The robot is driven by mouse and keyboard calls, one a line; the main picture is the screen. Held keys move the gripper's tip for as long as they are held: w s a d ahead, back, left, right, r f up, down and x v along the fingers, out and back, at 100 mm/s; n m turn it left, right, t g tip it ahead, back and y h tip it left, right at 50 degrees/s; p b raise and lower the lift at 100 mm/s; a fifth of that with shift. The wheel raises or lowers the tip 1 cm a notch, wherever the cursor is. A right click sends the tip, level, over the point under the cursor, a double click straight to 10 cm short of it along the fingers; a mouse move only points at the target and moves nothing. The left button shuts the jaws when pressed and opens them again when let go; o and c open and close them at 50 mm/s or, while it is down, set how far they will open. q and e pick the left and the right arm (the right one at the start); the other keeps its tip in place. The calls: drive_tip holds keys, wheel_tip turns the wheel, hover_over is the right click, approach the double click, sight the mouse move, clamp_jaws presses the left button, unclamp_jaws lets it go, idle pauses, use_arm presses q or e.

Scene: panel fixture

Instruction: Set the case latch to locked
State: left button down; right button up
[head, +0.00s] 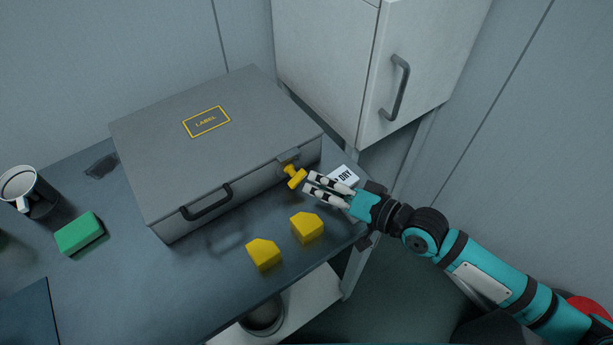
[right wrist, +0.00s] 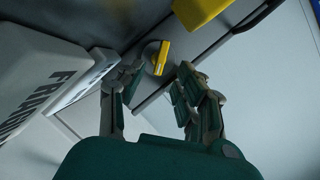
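The grey case (head: 165,160) lies shut on the dark table. Its yellow latch (head: 294,176) is a small T-shaped knob on the front face, near the right corner. In the right wrist view the latch (right wrist: 161,58) is a yellow bar on a round grey base, beyond the gap between my fingers. My right gripper (head: 308,187) is open, with its fingertips just right of the latch and apparently apart from it. Nothing is between the fingers. I cannot tell from these views whether the latch stands at locked. My left gripper is out of view.
A white box with black lettering (head: 345,176) stands close behind my right gripper. Two yellow blocks (head: 263,254) (head: 307,227) lie in front of the case. A green sponge (head: 79,233) and a mug (head: 35,195) are at left. A white cabinet (head: 335,70) stands behind.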

sight(303, 178)
drive_tip(key=shift+x, duration=2.15)
clamp_jaws()
